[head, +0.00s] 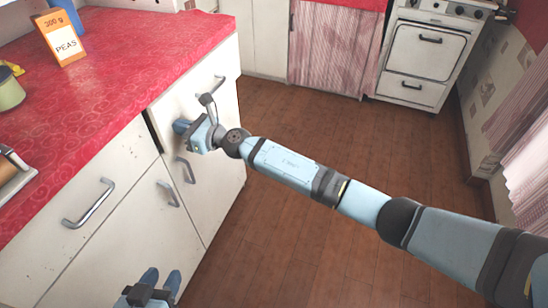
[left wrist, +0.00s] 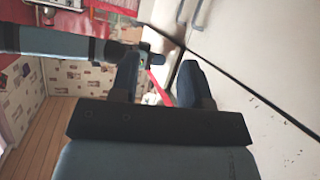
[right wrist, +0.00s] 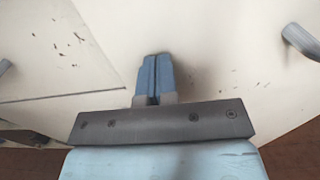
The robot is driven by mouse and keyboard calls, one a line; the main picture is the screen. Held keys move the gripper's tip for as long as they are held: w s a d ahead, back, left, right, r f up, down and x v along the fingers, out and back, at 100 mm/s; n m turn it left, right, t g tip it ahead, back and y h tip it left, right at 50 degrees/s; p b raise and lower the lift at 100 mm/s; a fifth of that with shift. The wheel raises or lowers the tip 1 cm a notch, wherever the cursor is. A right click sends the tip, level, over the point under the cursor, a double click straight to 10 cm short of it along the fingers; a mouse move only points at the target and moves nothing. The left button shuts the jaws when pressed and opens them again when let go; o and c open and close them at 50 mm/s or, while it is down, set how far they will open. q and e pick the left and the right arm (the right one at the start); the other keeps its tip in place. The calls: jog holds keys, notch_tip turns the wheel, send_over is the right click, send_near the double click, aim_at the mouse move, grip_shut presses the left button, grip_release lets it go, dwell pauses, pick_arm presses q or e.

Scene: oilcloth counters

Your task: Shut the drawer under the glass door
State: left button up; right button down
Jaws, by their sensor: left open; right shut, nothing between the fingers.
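No glass door can be made out. A white drawer front (head: 178,98) with a metal handle is under the red counter in the head view; a narrow dark gap shows along its left edge. My right gripper (head: 181,127) is shut and empty against or just before this front, below and left of the handle; I cannot tell whether it touches. In the right wrist view its closed fingertips (right wrist: 155,62) point at a white, chipped front. My left gripper (head: 160,279) is open and empty, low in front of the cabinets; its spread fingers (left wrist: 162,85) show in the left wrist view.
A second white drawer (head: 60,245) and cabinet doors with upright handles are at left and below. A peas box (head: 62,40) stands on the red counter (head: 100,90). A white stove (head: 425,55) is at the back right. The brown floor is clear.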

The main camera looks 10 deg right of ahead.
jog(key=b+x, duration=0.1)
jog(key=x, duration=0.2)
jog(key=shift+w+a+r, duration=0.1)
jog(key=shift+r, duration=0.05)
pick_arm(q)
jog(key=r, duration=0.1)
jog(key=d+r+t, duration=0.1)
jog(key=w+r+h, duration=0.1)
jog(key=shift+w+d+r+t, duration=0.1)
jog(key=shift+d+t, duration=0.2)
jog(key=shift+d, duration=0.1)
pick_arm(e)
jog(key=shift+r, duration=0.1)
